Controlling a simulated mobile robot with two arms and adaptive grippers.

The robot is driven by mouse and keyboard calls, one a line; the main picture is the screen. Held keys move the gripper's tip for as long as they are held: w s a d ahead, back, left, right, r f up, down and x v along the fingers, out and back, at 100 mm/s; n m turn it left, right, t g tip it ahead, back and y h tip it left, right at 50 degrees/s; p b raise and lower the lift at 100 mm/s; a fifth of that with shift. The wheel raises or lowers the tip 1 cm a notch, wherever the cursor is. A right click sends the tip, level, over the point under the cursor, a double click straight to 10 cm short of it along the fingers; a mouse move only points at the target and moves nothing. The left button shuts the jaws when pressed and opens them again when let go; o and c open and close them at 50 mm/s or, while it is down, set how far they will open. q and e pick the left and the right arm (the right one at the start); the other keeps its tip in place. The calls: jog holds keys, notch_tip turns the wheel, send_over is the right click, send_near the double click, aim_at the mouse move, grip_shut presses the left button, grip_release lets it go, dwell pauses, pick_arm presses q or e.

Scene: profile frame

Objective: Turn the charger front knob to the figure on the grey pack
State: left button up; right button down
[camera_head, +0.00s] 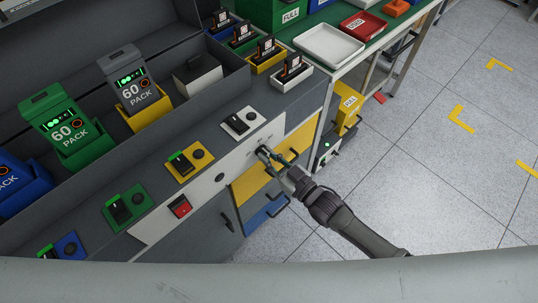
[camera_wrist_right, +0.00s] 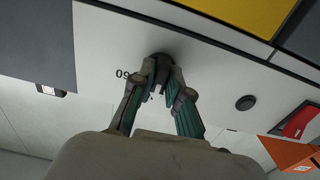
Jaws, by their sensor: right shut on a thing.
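The grey pack (camera_head: 125,73) stands in a yellow holder (camera_head: 147,106) at the upper left and reads "60 PACK". The charger's white front panel (camera_head: 205,185) carries a dark knob (camera_head: 262,153) at its right end. My right gripper (camera_head: 269,157) is shut on this knob. In the wrist view the dark knob (camera_wrist_right: 161,58) shows between the fingertips (camera_wrist_right: 160,70) and is partly covered by them. Printed digits (camera_wrist_right: 122,75) beside it look like 60 upside down; the other figures are hidden. I cannot tell where the knob's pointer stands. My left gripper is not in view.
A round black button (camera_head: 220,178) and a red switch (camera_head: 180,207) sit left of the knob on the panel. Yellow (camera_head: 262,180) and blue (camera_head: 268,212) drawers with handles lie below. A green pack (camera_head: 60,122) stands farther left. The tiled floor (camera_head: 430,150) at right is mostly clear.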

jog(key=m, duration=0.5)
jog(key=shift+f+m, duration=0.1)
jog(key=shift+m, duration=0.2)
jog(key=m+b, duration=0.1)
jog(key=m, duration=0.5)
jog(key=shift+b, duration=0.35)
jog(key=shift+m, duration=0.3)
jog(key=c, duration=1.1)
grip_release()
jog(key=shift+c, duration=0.2)
jog(key=shift+s+d, duration=0.1)
jog(key=shift+s, duration=0.05)
jog(key=v, duration=1.1)
jog(key=shift+s+d, duration=0.25)
jog(key=shift+s, duration=0.05)
